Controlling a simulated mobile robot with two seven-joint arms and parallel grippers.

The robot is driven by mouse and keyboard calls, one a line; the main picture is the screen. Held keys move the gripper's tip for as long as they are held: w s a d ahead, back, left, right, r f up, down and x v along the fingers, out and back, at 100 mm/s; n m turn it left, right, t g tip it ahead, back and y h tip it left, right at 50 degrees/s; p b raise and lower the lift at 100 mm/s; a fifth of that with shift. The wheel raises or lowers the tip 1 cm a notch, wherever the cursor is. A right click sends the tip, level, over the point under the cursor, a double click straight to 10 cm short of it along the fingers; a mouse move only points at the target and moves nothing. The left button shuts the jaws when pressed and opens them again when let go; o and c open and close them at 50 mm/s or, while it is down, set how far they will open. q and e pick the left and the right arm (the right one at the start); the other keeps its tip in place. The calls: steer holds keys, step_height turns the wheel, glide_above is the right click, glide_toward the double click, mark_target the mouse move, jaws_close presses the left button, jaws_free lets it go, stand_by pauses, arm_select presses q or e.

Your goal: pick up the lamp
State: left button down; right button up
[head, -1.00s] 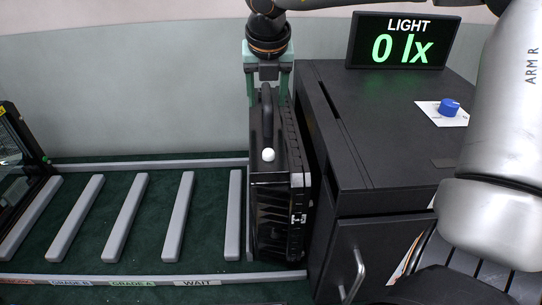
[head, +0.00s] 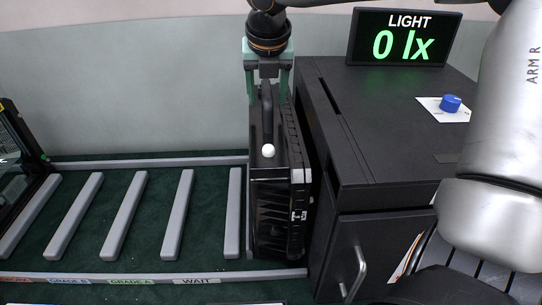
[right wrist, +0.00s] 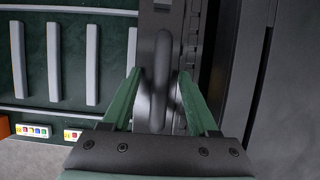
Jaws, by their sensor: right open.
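The lamp, a black floodlight housing (head: 272,215), stands upright at the right end of the slatted rack, close beside the dark cabinet. Its black handle (head: 267,112) is on top, with a white knob (head: 268,151) in front of it. My right gripper (head: 269,97) comes down from above with green fingers on either side of the handle. In the right wrist view the open fingers (right wrist: 162,75) straddle the handle (right wrist: 163,55), with a gap visible on each side. My left gripper is not in view.
Grey slats (head: 125,215) divide the empty rack bays. Another dark housing (head: 18,150) stands at the left edge. Labels line the rack's front rail (head: 245,275).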

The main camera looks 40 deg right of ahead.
stand_by(0.4)
jaws_close()
stand_by(1.2)
steer(key=shift+w+r, duration=0.15)
steer(key=shift+r, duration=0.1)
